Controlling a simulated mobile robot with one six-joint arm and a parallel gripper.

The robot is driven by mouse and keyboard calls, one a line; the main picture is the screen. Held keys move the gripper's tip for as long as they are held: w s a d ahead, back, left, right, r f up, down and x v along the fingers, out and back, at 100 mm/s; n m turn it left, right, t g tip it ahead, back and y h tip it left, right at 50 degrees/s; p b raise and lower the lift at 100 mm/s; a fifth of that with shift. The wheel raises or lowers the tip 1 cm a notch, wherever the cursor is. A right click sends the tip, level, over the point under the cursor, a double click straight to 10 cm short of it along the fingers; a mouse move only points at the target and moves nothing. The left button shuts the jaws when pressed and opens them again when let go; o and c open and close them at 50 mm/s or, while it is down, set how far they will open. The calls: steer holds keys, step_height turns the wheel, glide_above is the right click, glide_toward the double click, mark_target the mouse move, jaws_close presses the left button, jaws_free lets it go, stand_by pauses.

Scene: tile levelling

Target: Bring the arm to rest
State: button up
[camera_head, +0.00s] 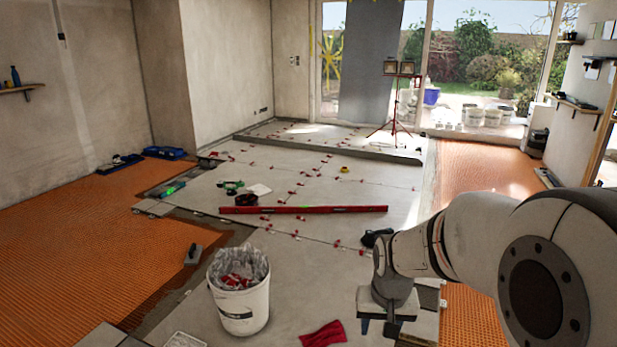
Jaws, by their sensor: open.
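My arm (468,238) reaches in from the right edge, its elbow large in the lower right. My gripper (380,326) hangs at its end, pointing down over the tiled floor right of the middle. Its two short fingers are apart and I see nothing between them. The floor directly beneath the gripper is partly hidden by its body.
A white bucket (243,312) with a liner and red pieces stands left of the gripper. A red cloth (324,334) lies nearer. A long red level (304,209) lies beyond on tiles with red clips. Orange matting (70,245) covers the left. A tripod lamp (397,100) stands far back.

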steer(key=s+r+n+p, duration=0.1)
steer(key=s+r+p, duration=0.6)
steer(key=s+r, duration=0.7)
steer(key=shift+s+d+r+t, duration=0.2)
steer(key=shift+r+t, duration=0.2)
steer(key=shift+r, duration=0.05)
